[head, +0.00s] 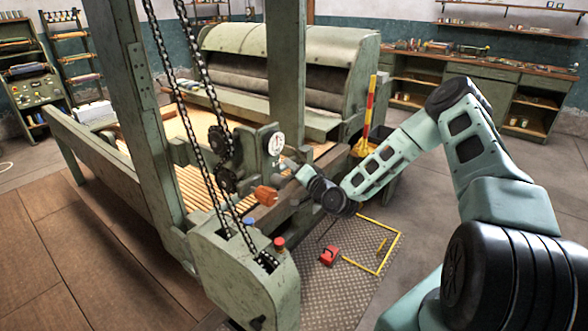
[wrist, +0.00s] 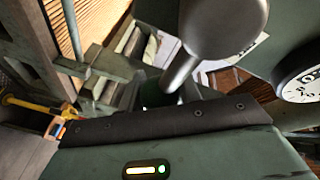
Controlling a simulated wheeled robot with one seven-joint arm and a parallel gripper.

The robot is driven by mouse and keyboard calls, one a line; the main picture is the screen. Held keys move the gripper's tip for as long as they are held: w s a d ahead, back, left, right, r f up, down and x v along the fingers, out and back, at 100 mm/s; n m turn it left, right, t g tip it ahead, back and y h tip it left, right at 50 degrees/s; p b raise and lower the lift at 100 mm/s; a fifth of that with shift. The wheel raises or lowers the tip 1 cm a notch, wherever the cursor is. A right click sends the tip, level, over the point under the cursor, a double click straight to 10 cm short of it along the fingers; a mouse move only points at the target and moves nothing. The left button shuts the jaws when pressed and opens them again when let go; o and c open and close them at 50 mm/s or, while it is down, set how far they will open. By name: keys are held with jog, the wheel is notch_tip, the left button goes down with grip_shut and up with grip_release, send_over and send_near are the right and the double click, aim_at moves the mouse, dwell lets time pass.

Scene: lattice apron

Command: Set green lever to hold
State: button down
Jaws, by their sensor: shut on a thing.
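In the wrist view a grey-green lever (wrist: 215,22) with a thick round end and a bright metal-like stem runs down towards my gripper (wrist: 160,82). The jaws are shut on it, though the dark edge of my gripper's body hides part of the grip. In the head view my gripper (head: 292,170) reaches in from the right to the machine's side, just right of a white round dial (head: 276,144). The lever is too small and covered there to make out. The dial also shows at the right edge of the wrist view (wrist: 303,86). I cannot read a hold mark.
An orange-red knob (head: 265,195) sticks out left of my gripper. Chains (head: 203,120) hang down to a green housing (head: 240,275) with a red button (head: 279,242). A red-and-yellow striped post (head: 370,100) stands behind my arm. A red object (head: 329,256) lies on the floor plate.

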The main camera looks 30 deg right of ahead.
jog(key=s+a+f+m+g+y+b, duration=0.1)
jog(key=a+f+m+g+y+b, duration=0.1)
jog(key=f+m, duration=0.5)
jog(key=shift+s+a+f+m+g+y+b, duration=0.25)
jog(key=shift+a+m+g+b, duration=0.75)
jog(key=shift+m+b, duration=0.85)
jog(key=shift+s+a, duration=0.1)
jog(key=shift+a, duration=0.15)
jog(key=c, duration=1)
grip_release()
